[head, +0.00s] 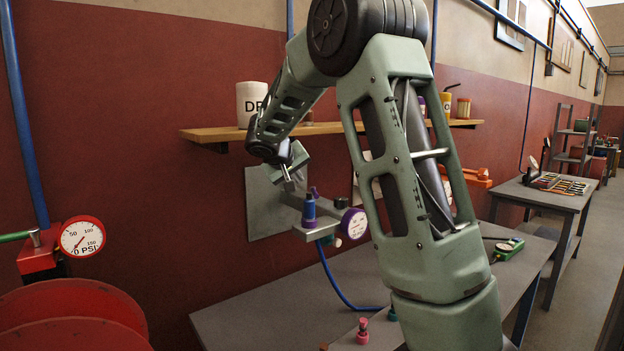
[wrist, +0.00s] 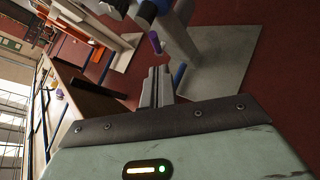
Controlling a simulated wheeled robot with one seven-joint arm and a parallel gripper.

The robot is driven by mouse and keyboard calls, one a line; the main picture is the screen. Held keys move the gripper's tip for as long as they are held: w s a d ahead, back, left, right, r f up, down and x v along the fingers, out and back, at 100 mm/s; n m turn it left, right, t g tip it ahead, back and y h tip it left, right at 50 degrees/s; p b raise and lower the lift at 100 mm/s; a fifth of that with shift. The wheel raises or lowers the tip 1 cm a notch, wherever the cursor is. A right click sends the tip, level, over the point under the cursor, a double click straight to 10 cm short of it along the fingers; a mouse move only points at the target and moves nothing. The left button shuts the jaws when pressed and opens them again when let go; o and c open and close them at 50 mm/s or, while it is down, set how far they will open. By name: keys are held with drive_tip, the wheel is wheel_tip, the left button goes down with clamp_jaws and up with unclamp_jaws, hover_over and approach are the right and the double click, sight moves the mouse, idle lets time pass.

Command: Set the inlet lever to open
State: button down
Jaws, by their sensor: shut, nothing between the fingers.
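A wall fitting with a blue and purple valve (head: 309,208) stands on a grey bracket in front of a grey wall plate (head: 262,215). A small purple piece on the valve's top looks like a lever; whether it is the inlet lever I cannot tell. A purple-tipped part (wrist: 155,43) shows just beyond the fingertips in the wrist view. A purple-rimmed gauge (head: 354,223) sits right of the valve. My gripper (head: 289,184) is shut and empty, up and left of the valve, apparently apart from it.
A wooden shelf (head: 210,134) with a white pot (head: 252,102) runs above the fitting. A grey bench (head: 255,312) lies below, with a blue hose (head: 334,285) hanging to it. A red-rimmed gauge (head: 82,237) and red reel (head: 70,305) stand at left.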

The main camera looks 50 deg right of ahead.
drive_tip(key=p, duration=0.4)
approach(314, 191)
drive_tip(key=x, duration=0.5)
drive_tip(key=shift+w+d+f, duration=0.15)
drive_tip(key=shift+f, duration=0.2)
drive_tip(key=shift+f+t+b, duration=0.1)
drive_tip(key=shift+t+b, duration=0.2)
drive_tip(key=shift+b, duration=0.3)
drive_tip(key=shift+d+b, duration=0.15)
drive_tip(key=shift+b, duration=0.4)
